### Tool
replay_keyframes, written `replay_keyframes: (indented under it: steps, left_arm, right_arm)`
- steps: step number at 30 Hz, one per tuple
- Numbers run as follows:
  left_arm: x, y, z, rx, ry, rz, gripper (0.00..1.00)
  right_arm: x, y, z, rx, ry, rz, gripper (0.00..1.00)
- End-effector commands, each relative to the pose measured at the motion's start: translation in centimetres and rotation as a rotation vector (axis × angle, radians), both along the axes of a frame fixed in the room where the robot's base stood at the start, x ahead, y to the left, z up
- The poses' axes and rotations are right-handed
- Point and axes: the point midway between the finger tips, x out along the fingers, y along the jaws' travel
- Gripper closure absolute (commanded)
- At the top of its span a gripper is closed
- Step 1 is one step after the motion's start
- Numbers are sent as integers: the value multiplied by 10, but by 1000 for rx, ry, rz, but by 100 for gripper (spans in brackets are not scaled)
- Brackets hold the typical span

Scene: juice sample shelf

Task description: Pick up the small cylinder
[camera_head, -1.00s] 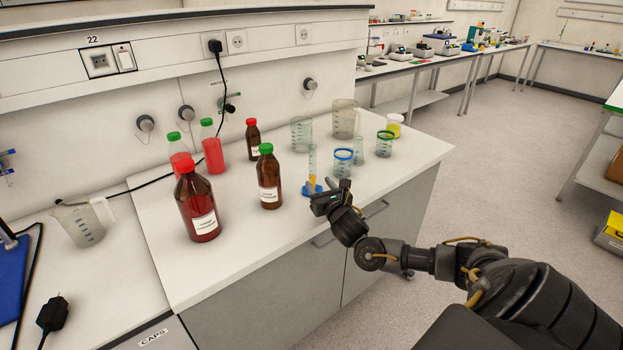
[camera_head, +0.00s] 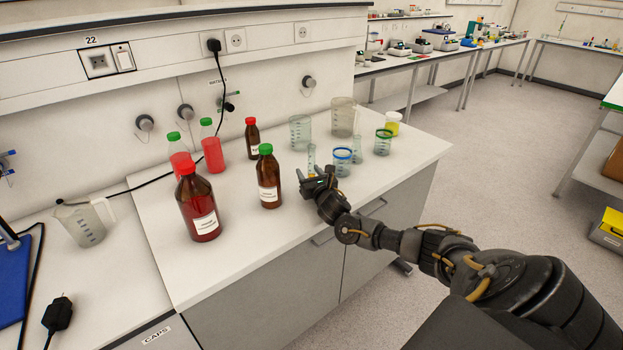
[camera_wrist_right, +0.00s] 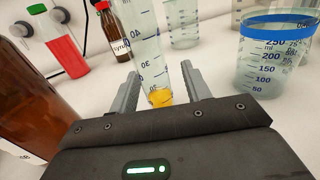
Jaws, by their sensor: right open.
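The small cylinder (camera_head: 311,157) is a slim clear measuring tube standing upright near the front edge of the bench. In the head view the gripper hides the cylinder's foot. My left gripper is out of view.
A blue-rimmed beaker (camera_head: 343,162) stands close right of the gripper, with a slim glass vessel (camera_head: 357,149) and a green-rimmed beaker (camera_head: 383,143) beyond. A brown green-capped bottle (camera_head: 268,177) stands close left. A larger red-capped bottle (camera_head: 198,205) is farther left. Clear bench lies in front.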

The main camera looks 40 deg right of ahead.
Motion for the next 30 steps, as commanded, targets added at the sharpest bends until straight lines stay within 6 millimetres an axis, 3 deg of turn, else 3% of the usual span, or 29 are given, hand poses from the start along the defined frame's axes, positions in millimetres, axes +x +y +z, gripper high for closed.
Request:
replay_keyframes:
  steps: [5, 16, 25, 30]
  left_arm:
    - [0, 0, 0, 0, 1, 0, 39]
    - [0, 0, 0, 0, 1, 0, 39]
    - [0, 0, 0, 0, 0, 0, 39]
    - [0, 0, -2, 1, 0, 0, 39]
  right_arm:
    - [0, 0, 0, 0, 0, 0, 53]
    - [0, 0, 0, 0, 0, 0, 100]
    - [0, 0, 2, -1, -2, 0, 100]
    - [0, 0, 15, 1, -4, 0, 100]
